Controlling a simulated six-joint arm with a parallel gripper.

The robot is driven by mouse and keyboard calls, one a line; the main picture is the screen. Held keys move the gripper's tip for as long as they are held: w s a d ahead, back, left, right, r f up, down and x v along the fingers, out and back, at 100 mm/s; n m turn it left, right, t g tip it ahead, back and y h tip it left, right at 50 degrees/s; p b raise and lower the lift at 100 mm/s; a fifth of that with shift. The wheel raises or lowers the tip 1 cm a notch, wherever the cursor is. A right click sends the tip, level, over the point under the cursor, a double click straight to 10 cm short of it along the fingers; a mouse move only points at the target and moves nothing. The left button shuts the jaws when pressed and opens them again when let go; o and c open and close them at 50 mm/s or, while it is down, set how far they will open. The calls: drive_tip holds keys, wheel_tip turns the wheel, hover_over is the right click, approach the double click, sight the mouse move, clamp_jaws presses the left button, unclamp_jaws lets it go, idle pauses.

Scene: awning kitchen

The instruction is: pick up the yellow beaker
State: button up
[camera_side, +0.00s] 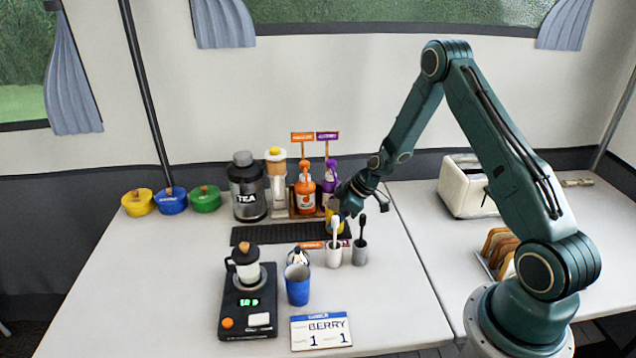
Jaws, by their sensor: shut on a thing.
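The yellow beaker (328,217) stands upright at the right end of the dark slatted mat, or just above it; I cannot tell which. My gripper (345,205) reaches down to it from the right and is shut on it.
A white cup (333,256) and a grey cup (359,256) with brushes stand just in front. A blue cup (297,287), a black scale (248,305) with a small pot, and syrup bottles (305,194) are nearby.

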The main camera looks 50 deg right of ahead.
drive_tip(key=shift+s+d+r, duration=0.15)
drive_tip(key=shift+r, duration=0.1)
drive_tip(key=shift+v, duration=0.75)
drive_tip(key=s+d+r, duration=0.6)
drive_tip(key=s+d, duration=0.1)
drive_tip(key=s, duration=0.3)
drive_tip(key=shift+s, duration=0.2)
idle(0.5)
drive_tip(key=shift+s+r, duration=0.1)
drive_tip(key=shift+r, duration=0.1)
idle(3.1)
wheel_tip(320, 180, up, 16)
drive_tip(key=s+a+n+g+y, duration=0.3)
drive_tip(key=a+n, duration=0.6)
drive_tip(key=a, duration=1.6)
drive_tip(key=shift+g, duration=0.6)
drive_tip(key=shift+w+f, duration=0.2)
drive_tip(key=shift+f, duration=0.9)
drive_tip(key=shift+w+f, duration=0.2)
drive_tip(key=shift+f, duration=0.95)
